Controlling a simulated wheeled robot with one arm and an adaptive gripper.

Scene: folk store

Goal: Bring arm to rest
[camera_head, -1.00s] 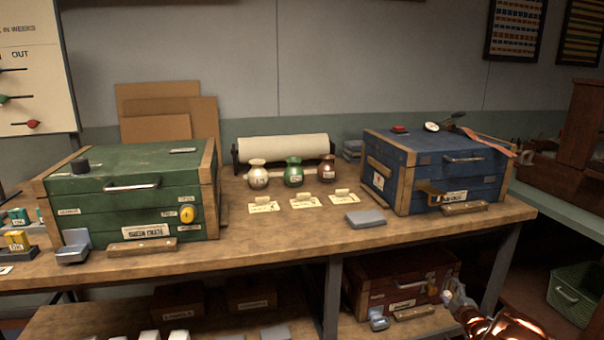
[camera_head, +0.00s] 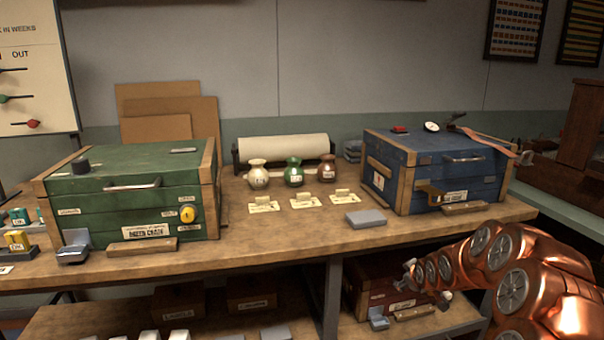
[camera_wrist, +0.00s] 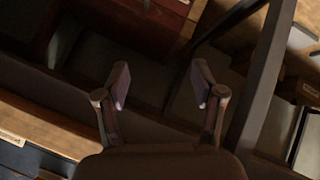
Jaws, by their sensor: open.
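My copper arm (camera_head: 520,270) reaches in from the lower right of the head view, in front of the bench's right end. My gripper (camera_wrist: 161,84) shows in the wrist view with its two fingers spread apart and nothing between them. Behind the fingers is a dark, tilted view of bench parts. In the head view the arm covers part of the lower shelf and the right bench leg.
The wooden bench (camera_head: 290,236) carries a green crate (camera_head: 130,190), a blue crate (camera_head: 440,170), three small jugs (camera_head: 293,173) and a grey block (camera_head: 366,218). A red crate (camera_head: 385,285) stands on the lower shelf, partly behind my arm. The bench front is clear in the middle.

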